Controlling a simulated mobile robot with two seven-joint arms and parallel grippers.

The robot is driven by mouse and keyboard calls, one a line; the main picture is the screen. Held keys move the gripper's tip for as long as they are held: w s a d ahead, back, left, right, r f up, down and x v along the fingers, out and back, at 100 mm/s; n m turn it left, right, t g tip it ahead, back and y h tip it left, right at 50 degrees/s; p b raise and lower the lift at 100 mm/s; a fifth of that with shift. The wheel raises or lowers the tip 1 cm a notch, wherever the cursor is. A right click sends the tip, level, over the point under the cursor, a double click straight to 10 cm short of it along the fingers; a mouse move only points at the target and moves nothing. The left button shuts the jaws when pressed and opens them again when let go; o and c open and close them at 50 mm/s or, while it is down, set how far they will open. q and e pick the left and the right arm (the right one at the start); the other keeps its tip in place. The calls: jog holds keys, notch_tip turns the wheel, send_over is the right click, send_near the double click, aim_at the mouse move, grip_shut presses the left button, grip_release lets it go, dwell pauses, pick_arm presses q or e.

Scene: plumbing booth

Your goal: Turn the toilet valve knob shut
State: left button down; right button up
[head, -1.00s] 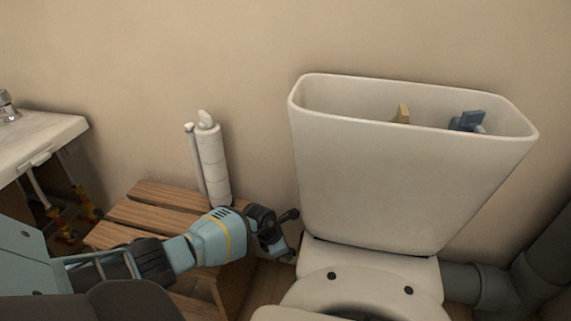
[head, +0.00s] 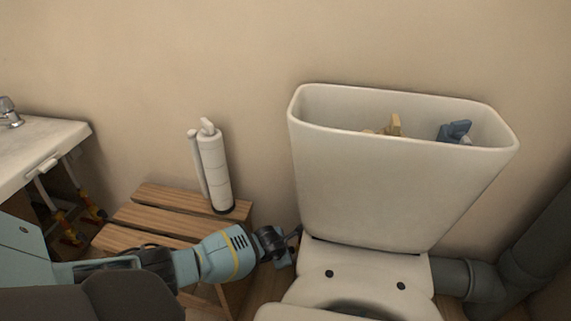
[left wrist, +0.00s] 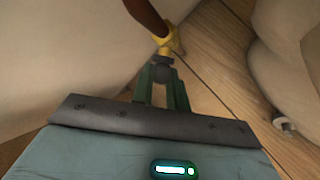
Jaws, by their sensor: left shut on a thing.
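The toilet valve shows in the left wrist view as a yellow body (left wrist: 168,42) on a brown hose or pipe by the wall. A dark round knob (left wrist: 161,73) sits at its near end. My left gripper (left wrist: 163,88) has its two green fingers on either side of this knob and is shut on it. In the head view my left gripper (head: 291,244) is low beside the toilet, left of the tank (head: 385,190); the valve is hidden there. How far the knob is turned cannot be told. My right gripper is not in view.
A slatted wooden stool (head: 150,215) with a white cylindrical pump (head: 213,170) stands left of the toilet. The toilet bowl (head: 365,275) is close on the gripper's right. A sink (head: 35,145) is at far left, a grey drain pipe (head: 480,278) at right. The tank is open on top.

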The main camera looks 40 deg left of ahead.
pick_arm(q)
jog(key=shift+s+a+f, duration=0.1)
